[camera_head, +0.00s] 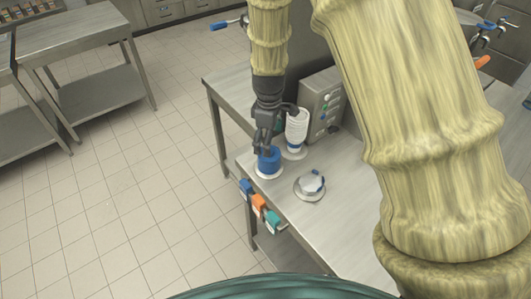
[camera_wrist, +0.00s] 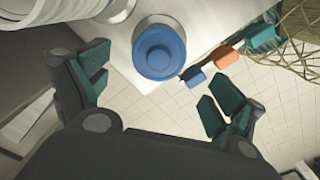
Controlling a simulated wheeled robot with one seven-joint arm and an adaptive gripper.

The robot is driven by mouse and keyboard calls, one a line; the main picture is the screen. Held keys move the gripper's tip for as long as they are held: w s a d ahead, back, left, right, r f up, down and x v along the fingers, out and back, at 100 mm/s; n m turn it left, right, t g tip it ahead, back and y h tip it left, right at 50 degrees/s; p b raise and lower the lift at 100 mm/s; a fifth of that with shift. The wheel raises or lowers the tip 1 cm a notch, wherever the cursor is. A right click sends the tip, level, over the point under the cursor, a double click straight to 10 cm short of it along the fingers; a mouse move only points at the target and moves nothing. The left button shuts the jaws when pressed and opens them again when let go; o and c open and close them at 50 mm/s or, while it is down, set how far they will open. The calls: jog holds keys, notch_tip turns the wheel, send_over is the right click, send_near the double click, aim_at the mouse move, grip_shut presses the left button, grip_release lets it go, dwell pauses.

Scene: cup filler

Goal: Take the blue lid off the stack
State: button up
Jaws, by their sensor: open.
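The blue lid (camera_wrist: 160,52) shows from above in the wrist view as a round blue disc with a raised centre. In the head view the blue lid stack (camera_head: 269,163) stands on a pale round base near the table's front edge; how many lids it holds is unclear. My gripper (camera_head: 266,143) is above the stack in the head view. In the wrist view my gripper (camera_wrist: 156,98) is open and empty, its green-padded fingers spread apart. The lid lies beyond the gap between the fingertips, and no contact shows.
A tall white ribbed stack (camera_head: 297,130) stands close to the right of the lids. A metal box with buttons (camera_head: 322,100) is behind it. A round silver item with a blue part (camera_head: 311,184) is at right. Blue, orange (camera_head: 259,202) and teal blocks line the front edge.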

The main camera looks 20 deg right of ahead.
jog(key=shift+s+d, duration=0.1)
jog(key=shift+s, duration=0.2)
jog(key=shift+s+d+f+p, duration=0.1)
jog(key=shift+f+p, duration=0.2)
jog(key=shift+p, duration=0.15)
jog(key=f, duration=0.1)
jog(key=w+f+p, duration=0.1)
jog(key=f, duration=0.1)
jog(key=shift+s+f, duration=0.2)
jog(key=shift+f, duration=0.25)
jog(key=shift+w, duration=0.1)
jog(key=shift+c, duration=0.4)
jog(key=c, duration=0.8)
jog(key=shift+c, duration=0.6)
